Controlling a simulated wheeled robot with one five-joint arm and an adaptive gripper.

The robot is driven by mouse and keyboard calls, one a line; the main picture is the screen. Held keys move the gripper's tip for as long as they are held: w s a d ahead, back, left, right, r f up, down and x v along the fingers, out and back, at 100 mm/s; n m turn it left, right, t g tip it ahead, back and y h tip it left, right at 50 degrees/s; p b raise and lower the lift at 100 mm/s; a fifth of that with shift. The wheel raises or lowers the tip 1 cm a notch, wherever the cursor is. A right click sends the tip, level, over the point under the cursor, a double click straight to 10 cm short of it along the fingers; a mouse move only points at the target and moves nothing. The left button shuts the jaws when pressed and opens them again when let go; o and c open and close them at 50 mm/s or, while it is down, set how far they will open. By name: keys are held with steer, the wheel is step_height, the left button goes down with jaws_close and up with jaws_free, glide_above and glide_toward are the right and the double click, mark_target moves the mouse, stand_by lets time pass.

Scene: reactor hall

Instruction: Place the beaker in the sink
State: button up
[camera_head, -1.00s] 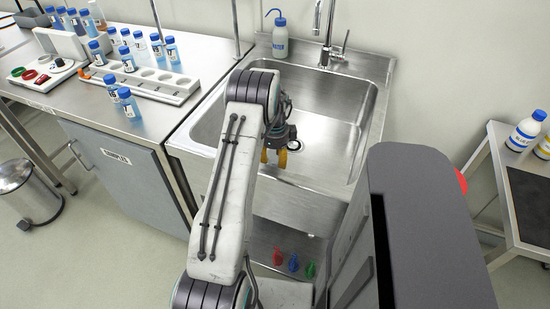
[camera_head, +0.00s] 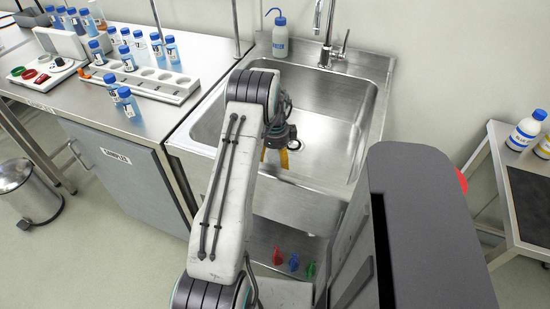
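The steel sink (camera_head: 345,95) has a wide basin with a dark drain at its bottom. My gripper (camera_head: 274,158) points down in the left front part of the basin, left of the drain. Its yellow fingertips stand apart, with a gap between them. I cannot make out a beaker in this view; my arm covers part of the basin, and clear glass there is hard to tell.
A wash bottle (camera_head: 280,38) and a tap (camera_head: 328,45) stand at the sink's back edge. The left bench (camera_head: 190,50) holds a white rack (camera_head: 150,80) and several blue-capped bottles. A trolley (camera_head: 500,150) with bottles stands at right. A bin (camera_head: 28,190) is on the floor.

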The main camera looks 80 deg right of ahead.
step_height(320, 180, up, 12)
stand_by(0.6)
steer(key=shift+w+r, duration=0.1)
steer(key=shift+r, duration=0.05)
